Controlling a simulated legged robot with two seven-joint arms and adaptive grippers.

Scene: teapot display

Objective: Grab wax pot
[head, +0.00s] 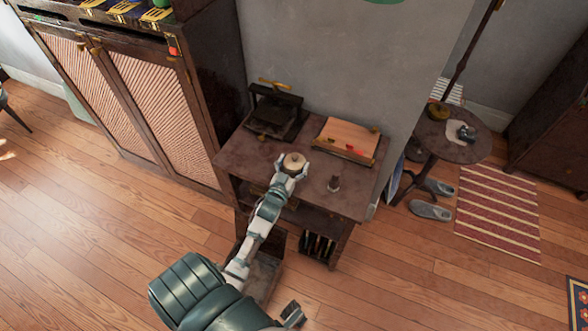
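A small round pot with a pale lid (293,161), which looks like the wax pot, is at the front part of the small dark table (240,153). My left gripper (291,170) reaches it from the front, with its fingers spread around the pot's near sides. I cannot tell whether the fingers press on the pot or whether it is lifted. The pot's lower part is hidden by the gripper. A grey piece at the bottom edge (292,314) may be part of my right gripper; its fingers cannot be made out.
A dark press-like device (273,112) and a slanted board with paper (348,138) stand behind the pot. A tall cabinet (150,90) stands left, a round side table (455,140) right. Wooden floor is open at left.

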